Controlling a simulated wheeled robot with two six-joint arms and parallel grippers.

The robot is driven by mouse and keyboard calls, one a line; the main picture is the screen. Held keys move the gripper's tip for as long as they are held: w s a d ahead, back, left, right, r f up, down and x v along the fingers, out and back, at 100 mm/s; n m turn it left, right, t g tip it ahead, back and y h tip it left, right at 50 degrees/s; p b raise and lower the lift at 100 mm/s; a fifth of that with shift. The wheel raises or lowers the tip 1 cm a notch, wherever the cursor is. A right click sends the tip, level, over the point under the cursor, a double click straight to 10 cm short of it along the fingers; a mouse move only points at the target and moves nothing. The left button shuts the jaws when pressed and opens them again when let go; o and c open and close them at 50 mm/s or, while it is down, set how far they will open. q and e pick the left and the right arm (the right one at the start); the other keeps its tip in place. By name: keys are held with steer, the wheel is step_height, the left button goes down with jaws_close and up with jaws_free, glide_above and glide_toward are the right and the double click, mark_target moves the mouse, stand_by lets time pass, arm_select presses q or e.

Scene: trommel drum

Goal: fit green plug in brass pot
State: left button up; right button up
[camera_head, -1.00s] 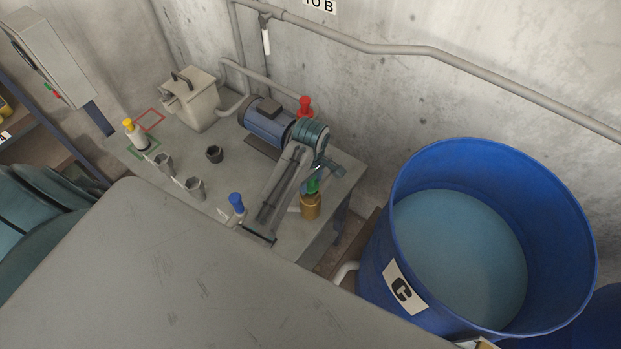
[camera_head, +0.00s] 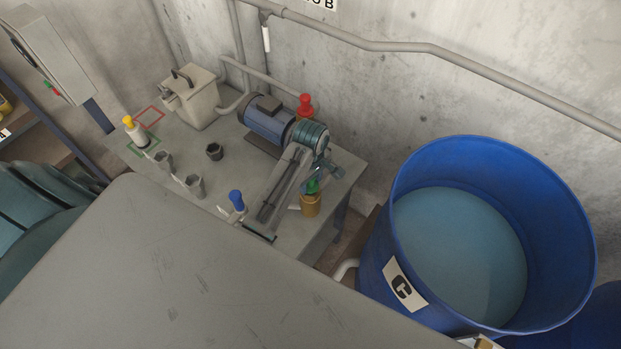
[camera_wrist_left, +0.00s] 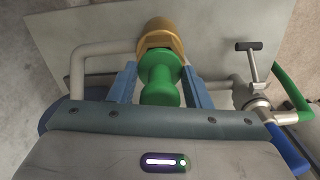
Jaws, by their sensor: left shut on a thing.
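The brass pot (camera_head: 311,206) stands at the right front end of the grey worktable. The green plug (camera_head: 313,187) is upright at the pot's mouth. My left gripper (camera_head: 315,182) is shut on the green plug. In the left wrist view my left gripper's two blue fingers (camera_wrist_left: 160,84) are on either side of the green plug (camera_wrist_left: 160,72), and its far end meets the rim of the brass pot (camera_wrist_left: 158,34). How deep the plug sits in the pot cannot be told. My right gripper is not in view.
A blue plug (camera_head: 236,201), a red plug (camera_head: 305,104) and a yellow plug (camera_head: 128,121) stand elsewhere on the worktable (camera_head: 212,133). Grey cups (camera_head: 195,187) and a blue motor (camera_head: 268,119) are there too. A large blue barrel (camera_head: 393,250) stands to the right.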

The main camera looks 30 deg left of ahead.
arm_select(q)
steer(key=shift+f, duration=0.35)
stand_by(0.3)
steer(key=o, duration=1.1)
steer(key=shift+c, duration=0.2)
